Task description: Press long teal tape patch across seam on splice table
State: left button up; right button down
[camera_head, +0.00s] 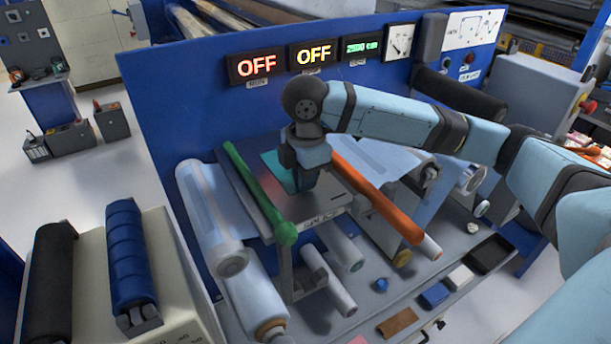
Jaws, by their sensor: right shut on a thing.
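The teal tape patch (276,167) shows just left of my right gripper, over the splice table (325,202). The gripper covers part of it. My right gripper (306,184) points down at the table from above and is shut on the patch; its fingertips are hard to make out. I cannot tell whether the patch touches the table top all along. The seam is hidden or too small to see. My left gripper is not in view.
A green bar (258,190) flanks the table on the left and an orange bar (376,190) on the right. White film rolls (212,218) stand at the left. A blue panel (200,95) with two OFF displays rises behind. Small blocks (434,294) lie at the front right.

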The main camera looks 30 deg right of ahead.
jog(key=shift+f, duration=0.15)
jog(key=c, duration=0.7)
grip_release()
jog(key=shift+o, duration=0.2)
jog(key=shift+r+p, duration=0.85)
jog(key=shift+r, duration=2.75)
